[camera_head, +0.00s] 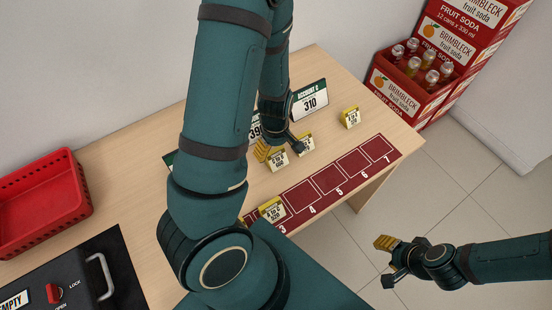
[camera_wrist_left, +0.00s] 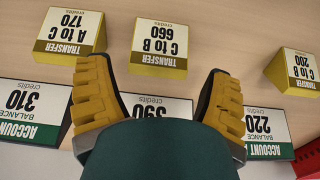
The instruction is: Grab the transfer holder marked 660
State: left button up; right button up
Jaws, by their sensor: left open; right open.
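The transfer holder marked 660 (camera_wrist_left: 159,48), a yellow wedge with a white "C to B" card, stands on the counter in the left wrist view, upside down in the picture. In the head view it appears to be the small holder (camera_head: 279,160) beside my left gripper. My left gripper (camera_wrist_left: 158,72) is open and empty. Its two yellow-padded fingers lie to either side of the 660 holder's near edge in the picture, with no visible contact. My right gripper (camera_head: 387,263) is open and empty, off the counter over the floor.
Holder 170 (camera_wrist_left: 69,36) and holder 200 (camera_wrist_left: 296,70) flank it. Account signs 310 (camera_wrist_left: 32,110), 390 (camera_wrist_left: 155,106) and 220 (camera_wrist_left: 267,132) stand close by. A red numbered strip (camera_head: 327,181) bears another holder (camera_head: 272,210). A red basket (camera_head: 40,205) and soda crates (camera_head: 412,95) are farther off.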

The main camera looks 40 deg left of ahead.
aim_at(276, 154)
pick_arm(q)
notch_tip(276, 154, down, 4)
jog(key=shift+r+b, duration=0.1)
jog(key=shift+b, duration=0.5)
jog(key=shift+c, duration=0.3)
jog(key=c, duration=0.8)
jog(key=shift+r, duration=0.1)
